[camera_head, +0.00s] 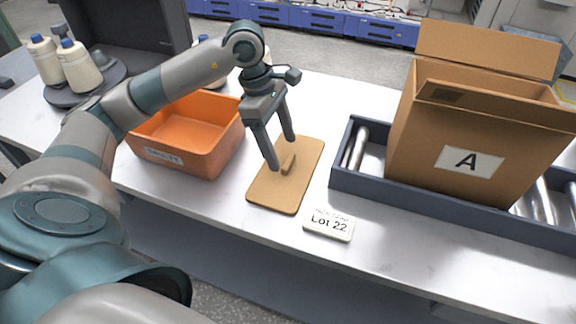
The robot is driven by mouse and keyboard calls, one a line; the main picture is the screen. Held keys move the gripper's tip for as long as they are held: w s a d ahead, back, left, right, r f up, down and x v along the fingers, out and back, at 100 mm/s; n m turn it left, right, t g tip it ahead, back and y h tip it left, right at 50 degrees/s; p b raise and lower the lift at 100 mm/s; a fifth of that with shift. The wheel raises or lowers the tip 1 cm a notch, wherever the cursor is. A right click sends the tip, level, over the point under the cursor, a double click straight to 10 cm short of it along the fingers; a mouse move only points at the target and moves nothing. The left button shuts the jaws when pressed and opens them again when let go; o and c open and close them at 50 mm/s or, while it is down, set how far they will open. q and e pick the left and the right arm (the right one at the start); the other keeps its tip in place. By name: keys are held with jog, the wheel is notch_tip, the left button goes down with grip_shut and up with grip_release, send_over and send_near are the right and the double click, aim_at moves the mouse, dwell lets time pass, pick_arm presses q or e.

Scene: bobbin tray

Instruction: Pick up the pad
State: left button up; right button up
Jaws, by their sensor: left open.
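The pad (273,192) is a flat tan board with rounded corners. My right gripper does not show.
An orange bin (203,159) stands left of the pad. A "Lot 22" card (329,225) lies to the right front. An open cardboard box marked A (430,150) stands on a dark roller tray (350,184) at right. White bottles (80,68) stand on a dark round stand (88,90) at far left.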

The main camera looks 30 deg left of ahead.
aim_at(288, 160)
pick_arm(q)
jog(key=shift+p+x, duration=0.45)
jog(key=shift+x, duration=1.5)
jog(key=shift+w, duration=0.1)
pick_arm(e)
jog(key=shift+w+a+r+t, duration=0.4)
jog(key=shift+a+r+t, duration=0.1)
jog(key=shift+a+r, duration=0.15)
pick_arm(q)
jog(key=c, duration=1.1)
jog(key=shift+r, duration=0.1)
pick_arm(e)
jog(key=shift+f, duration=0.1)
